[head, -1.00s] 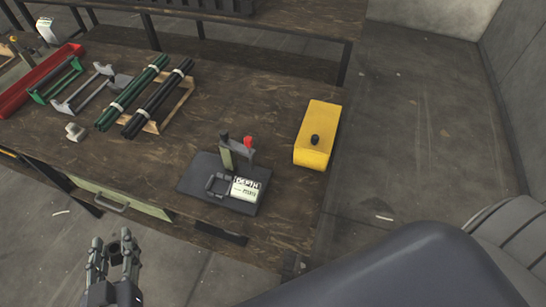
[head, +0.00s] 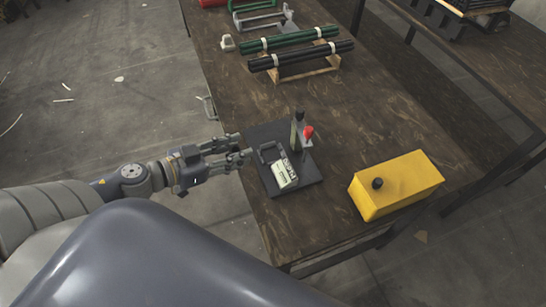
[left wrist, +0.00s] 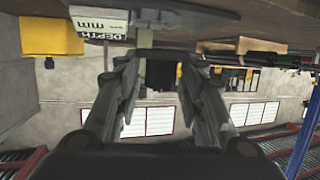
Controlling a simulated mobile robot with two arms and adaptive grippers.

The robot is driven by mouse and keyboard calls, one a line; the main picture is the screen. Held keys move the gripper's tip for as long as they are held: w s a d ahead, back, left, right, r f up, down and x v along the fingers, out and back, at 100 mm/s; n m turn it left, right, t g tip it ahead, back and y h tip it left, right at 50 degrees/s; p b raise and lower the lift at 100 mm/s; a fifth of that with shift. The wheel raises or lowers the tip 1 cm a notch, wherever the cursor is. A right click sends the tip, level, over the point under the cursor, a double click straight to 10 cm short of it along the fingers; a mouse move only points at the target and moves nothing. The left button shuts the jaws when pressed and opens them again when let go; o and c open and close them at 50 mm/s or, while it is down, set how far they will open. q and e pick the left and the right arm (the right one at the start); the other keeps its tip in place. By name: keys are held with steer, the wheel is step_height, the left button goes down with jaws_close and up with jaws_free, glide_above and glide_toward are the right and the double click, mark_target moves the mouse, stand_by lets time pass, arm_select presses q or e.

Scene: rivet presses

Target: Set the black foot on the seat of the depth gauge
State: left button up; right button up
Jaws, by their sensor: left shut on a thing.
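The depth gauge (head: 312,173) is a dark plate on the table with an upright post, a red knob, a black top and a white label. The label reads DEPTH and mm in the left wrist view (left wrist: 100,24). A small grey U-shaped frame (head: 268,152) stands on the plate's near-left part; I cannot tell if it is the seat. My left gripper (head: 243,147) is at the plate's left edge, above the table edge. It is shut on a small dark piece, apparently the black foot (left wrist: 160,88), between its fingertips in the left wrist view. My right gripper is out of view.
A yellow block (head: 405,185) with a black knob stands right of the gauge. Green tubes (head: 290,40) and black tubes (head: 300,56) lie on a wooden rack behind. A small whitish piece (head: 227,43) sits at the left table edge. Table between gauge and rack is clear.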

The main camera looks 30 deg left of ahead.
arm_select(q)
steer(key=a+r+m+g+h+b, duration=0.1)
steer(key=a+m+g+h+b, duration=0.15)
steer(key=a, duration=0.45)
steer(key=shift+t+h, duration=0.25)
steer(key=shift+t, duration=0.1)
steer(key=w+d, duration=0.2)
steer(key=d, duration=0.1)
steer(key=w+d, duration=0.2)
steer(key=d, duration=0.2)
steer(key=w+d, duration=0.3)
steer(key=d, duration=0.1)
steer(key=shift+f+p, duration=0.35)
steer(key=shift+w+d+f, duration=0.2)
steer(key=shift+w+d, duration=0.3)
steer(key=shift+d, duration=0.25)
step_height(320, 180, down, 4)
steer(key=shift+r+b, duration=0.15)
steer(key=shift+b, duration=0.5)
